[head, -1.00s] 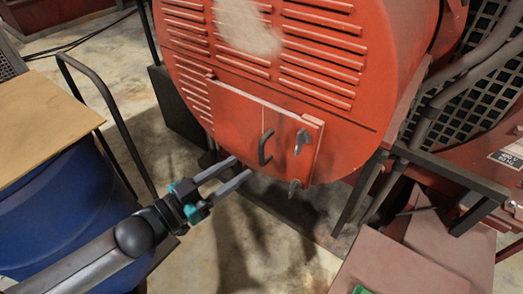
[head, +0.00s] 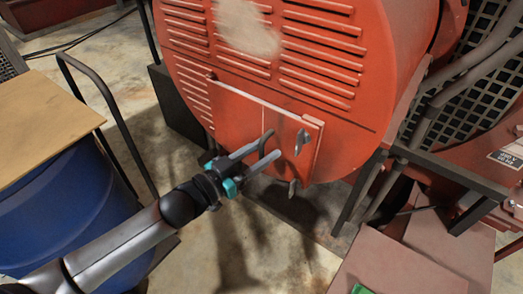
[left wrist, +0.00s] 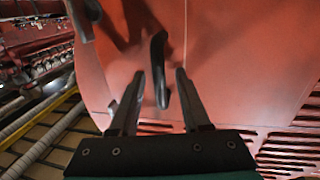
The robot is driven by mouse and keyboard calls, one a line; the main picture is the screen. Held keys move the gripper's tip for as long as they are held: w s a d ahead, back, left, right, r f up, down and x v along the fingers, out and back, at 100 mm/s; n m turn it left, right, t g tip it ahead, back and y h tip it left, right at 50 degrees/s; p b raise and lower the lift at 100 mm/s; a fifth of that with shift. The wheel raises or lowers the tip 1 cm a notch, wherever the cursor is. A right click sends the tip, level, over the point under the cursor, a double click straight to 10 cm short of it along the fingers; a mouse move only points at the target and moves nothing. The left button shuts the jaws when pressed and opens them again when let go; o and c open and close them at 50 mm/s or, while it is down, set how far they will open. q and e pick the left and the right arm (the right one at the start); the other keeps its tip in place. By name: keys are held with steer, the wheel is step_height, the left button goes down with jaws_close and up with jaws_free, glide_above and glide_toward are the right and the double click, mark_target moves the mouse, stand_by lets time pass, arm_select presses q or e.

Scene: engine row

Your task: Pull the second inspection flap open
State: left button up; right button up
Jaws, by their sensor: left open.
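The inspection flap (head: 235,115) is a red panel low on the round red housing, and it looks shut. My right gripper is out of view.
A blue drum (head: 60,225) with a tan board (head: 45,120) on top stands at left, beside a dark rail (head: 108,105). A dark frame (head: 360,195) and red-brown boxes (head: 395,260) stand at right. Bare concrete floor lies below the flap.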

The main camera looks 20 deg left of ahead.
arm_select(q)
jaws_close()
stand_by(1.4)
